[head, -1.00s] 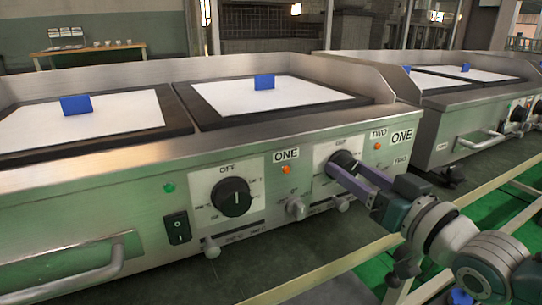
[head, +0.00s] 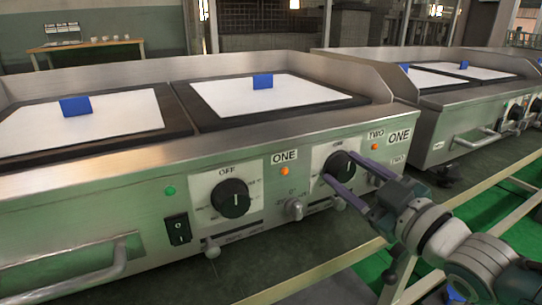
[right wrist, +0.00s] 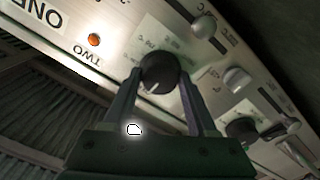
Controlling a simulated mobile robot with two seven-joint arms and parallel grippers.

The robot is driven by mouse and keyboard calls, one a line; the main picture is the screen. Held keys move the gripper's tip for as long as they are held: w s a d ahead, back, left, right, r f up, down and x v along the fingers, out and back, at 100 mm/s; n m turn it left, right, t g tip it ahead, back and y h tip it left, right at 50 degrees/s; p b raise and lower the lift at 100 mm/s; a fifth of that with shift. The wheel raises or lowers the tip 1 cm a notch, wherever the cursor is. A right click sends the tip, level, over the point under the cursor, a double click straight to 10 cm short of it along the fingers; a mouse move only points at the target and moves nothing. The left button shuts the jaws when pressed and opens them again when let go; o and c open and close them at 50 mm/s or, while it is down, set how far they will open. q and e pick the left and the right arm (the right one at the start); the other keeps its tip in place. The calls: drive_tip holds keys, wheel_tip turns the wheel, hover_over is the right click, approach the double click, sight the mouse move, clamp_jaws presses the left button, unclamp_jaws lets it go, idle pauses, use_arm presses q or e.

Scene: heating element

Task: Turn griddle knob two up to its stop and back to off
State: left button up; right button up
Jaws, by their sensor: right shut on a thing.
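In the right wrist view the knob (right wrist: 159,72) sits between the two fingertips (right wrist: 160,76). A small pale mark shows at the knob's lower left edge there; its exact setting is hard to read. The orange lamp (head: 376,147) by the TWO label glows, also in the right wrist view (right wrist: 94,40). My left gripper is not in view.
Knob one (head: 231,198), a black switch (head: 178,229) and a green lamp (head: 169,191) are further left on the panel. Drain taps (head: 294,208) stick out below the knobs. A metal rail (head: 480,187) runs in front. A second griddle (head: 450,100) stands at right.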

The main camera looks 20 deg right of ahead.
idle(0.4)
drive_tip(key=o, duration=1.4)
drive_tip(key=shift+c, duration=0.2)
drive_tip(key=shift+s, duration=0.3)
drive_tip(key=s+p, duration=0.3)
drive_tip(key=s, duration=0.6)
drive_tip(key=shift+s+d, duration=0.15)
drive_tip(key=shift+d, duration=0.25)
